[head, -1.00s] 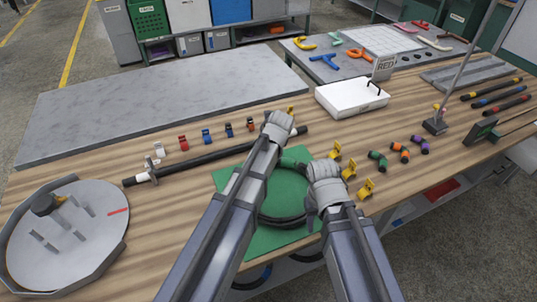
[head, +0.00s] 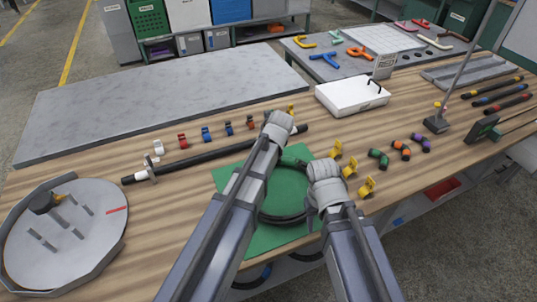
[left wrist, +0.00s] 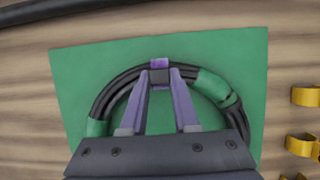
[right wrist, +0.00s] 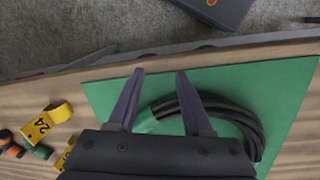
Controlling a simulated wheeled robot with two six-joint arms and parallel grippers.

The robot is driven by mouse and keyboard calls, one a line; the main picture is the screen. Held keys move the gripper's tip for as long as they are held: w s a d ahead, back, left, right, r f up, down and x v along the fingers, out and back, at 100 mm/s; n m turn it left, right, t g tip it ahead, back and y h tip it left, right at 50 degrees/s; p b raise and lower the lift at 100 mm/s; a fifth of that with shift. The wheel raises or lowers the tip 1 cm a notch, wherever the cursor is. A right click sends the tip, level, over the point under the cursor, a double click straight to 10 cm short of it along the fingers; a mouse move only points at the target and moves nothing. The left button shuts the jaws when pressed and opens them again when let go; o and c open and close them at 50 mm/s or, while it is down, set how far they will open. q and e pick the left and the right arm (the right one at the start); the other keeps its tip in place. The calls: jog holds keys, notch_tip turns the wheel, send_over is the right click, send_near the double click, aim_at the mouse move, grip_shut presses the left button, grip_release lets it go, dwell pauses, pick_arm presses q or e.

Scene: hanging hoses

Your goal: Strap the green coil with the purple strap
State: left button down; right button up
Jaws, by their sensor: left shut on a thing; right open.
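The green coil, a black hose ring with green sleeves, lies on a green mat (head: 232,250). In the head view my arms cover much of the coil (head: 283,219). In the left wrist view my left gripper (left wrist: 160,78) is at the far arc of the coil (left wrist: 112,93). It is shut on the purple strap (left wrist: 160,62), whose purple part shows just beyond the fingertips, at the hose. Whether the strap goes all around the hose is hidden. My right gripper (right wrist: 155,75) is open and empty above the mat, with the coil (right wrist: 238,118) below it and to the right.
Yellow numbered clips (head: 350,168) and coloured hose pieces (head: 401,150) stand right of the mat. A black bar (head: 200,158) and several coloured clips (head: 206,134) lie behind it. A grey round tray (head: 95,240) with pegs is at left. A white box (head: 350,98) stands behind.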

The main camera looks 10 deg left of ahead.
pick_arm(q)
jog(key=shift+f+b, duration=0.35)
pick_arm(e)
jog(key=shift+f, duration=0.4)
